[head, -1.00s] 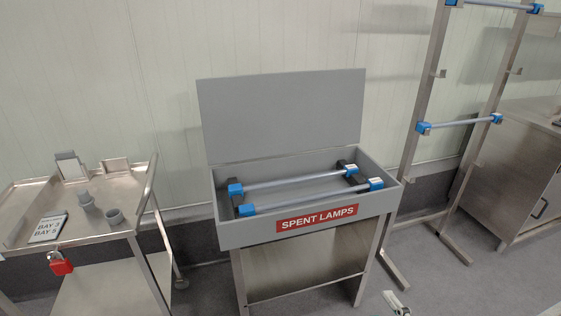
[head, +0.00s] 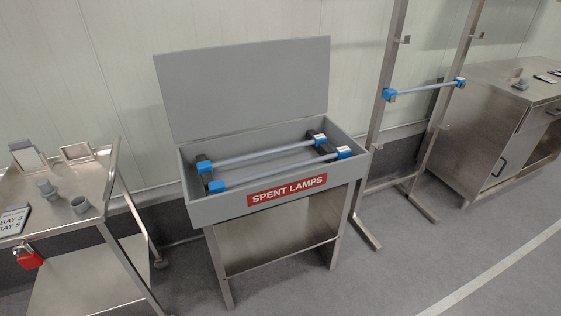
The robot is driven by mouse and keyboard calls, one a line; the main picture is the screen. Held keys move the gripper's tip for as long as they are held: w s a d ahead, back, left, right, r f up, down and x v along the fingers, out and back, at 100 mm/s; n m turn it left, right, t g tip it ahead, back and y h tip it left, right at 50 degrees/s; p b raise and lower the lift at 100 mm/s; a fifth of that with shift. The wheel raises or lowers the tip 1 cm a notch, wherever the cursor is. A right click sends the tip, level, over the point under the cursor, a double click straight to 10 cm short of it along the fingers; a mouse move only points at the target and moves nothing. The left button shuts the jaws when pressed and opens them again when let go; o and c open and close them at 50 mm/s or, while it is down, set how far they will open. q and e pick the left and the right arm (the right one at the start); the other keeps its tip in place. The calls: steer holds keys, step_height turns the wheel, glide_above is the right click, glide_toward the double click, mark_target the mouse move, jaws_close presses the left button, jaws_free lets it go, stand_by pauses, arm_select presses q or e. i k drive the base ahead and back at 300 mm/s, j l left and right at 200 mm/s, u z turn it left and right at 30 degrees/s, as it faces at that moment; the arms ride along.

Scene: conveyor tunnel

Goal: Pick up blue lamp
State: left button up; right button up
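Two lamps with grey tubes and blue end caps lie side by side in the open grey spent lamps bin (head: 222,206). The front lamp (head: 280,171) is nearer the labelled wall, and the rear lamp (head: 262,154) lies behind it, apart from it. Another blue-capped lamp (head: 425,88) is mounted across the metal rack (head: 377,120) to the right of the bin. Neither of my grippers is in view.
A steel trolley (head: 75,218) with grey cups, a bay sign and a red padlock (head: 28,259) stands at left. A steel cabinet (head: 480,135) stands at right. The bin's lid (head: 245,88) is raised against the wall. Floor at front right is clear.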

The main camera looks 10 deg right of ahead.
mark_target(220, 186)
steer(key=i+l+u, duration=0.2)
steer(key=l, duration=0.2)
steer(key=i+l+u, duration=0.15)
steer(key=l, duration=0.3)
steer(key=i+l+u, duration=0.2)
steer(key=l, duration=0.25)
steer(key=l+u, duration=0.15)
steer(key=l, duration=0.35)
